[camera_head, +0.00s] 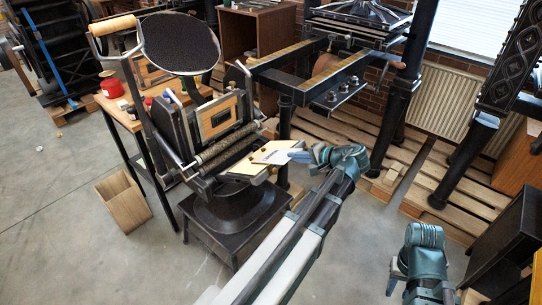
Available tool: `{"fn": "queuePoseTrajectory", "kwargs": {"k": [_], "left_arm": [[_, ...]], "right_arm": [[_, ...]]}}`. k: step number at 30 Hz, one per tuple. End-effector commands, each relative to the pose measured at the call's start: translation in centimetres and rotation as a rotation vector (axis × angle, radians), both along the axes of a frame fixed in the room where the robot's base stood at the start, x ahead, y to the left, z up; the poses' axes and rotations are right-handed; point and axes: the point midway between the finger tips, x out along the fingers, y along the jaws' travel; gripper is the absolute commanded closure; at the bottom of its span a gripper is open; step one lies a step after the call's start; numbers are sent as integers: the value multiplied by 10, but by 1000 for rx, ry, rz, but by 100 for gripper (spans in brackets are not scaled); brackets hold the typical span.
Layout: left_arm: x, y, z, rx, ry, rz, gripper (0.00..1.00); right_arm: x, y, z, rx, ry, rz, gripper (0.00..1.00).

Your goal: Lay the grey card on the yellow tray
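The yellow tray (246,169) is a pale yellow board on the front of the hand press, just right of its roller. A small light card (283,145), which looks grey-white, shows at the tray's upper right part. Its exact edges are too small to tell, and I cannot tell whether it touches the tray. My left gripper (302,157) is at the right edge of the tray, with its fingertips beside the card. Whether its fingers are closed on the card is not clear. My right gripper (392,278) is low at the lower right, far from the tray.
The black press (238,205) with a round ink disc (180,43) stands around the tray. A wooden bin (123,202) is on the floor at left. A larger press (335,85) on pallets stands behind. The floor at the lower left is clear.

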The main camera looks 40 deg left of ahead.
Motion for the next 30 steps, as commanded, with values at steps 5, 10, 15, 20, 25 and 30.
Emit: {"fn": "queuePoseTrajectory", "kwargs": {"k": [5,10,15,20,25,30], "left_arm": [[0,-6,14,0,0,-1,100],[-1,-15,29,0,0,-1,100],[-2,-22,42,1,-1,-1,100],[-2,-26,44,1,0,0,100],[-2,-26,43,1,0,0,100],[-2,-26,44,1,0,0,100]], "right_arm": [[0,0,14,0,0,0,62],[0,0,29,0,0,0,62],[0,0,42,0,0,0,62],[0,0,44,0,0,0,62],[0,0,43,0,0,0,62],[0,0,44,0,0,0,62]]}}
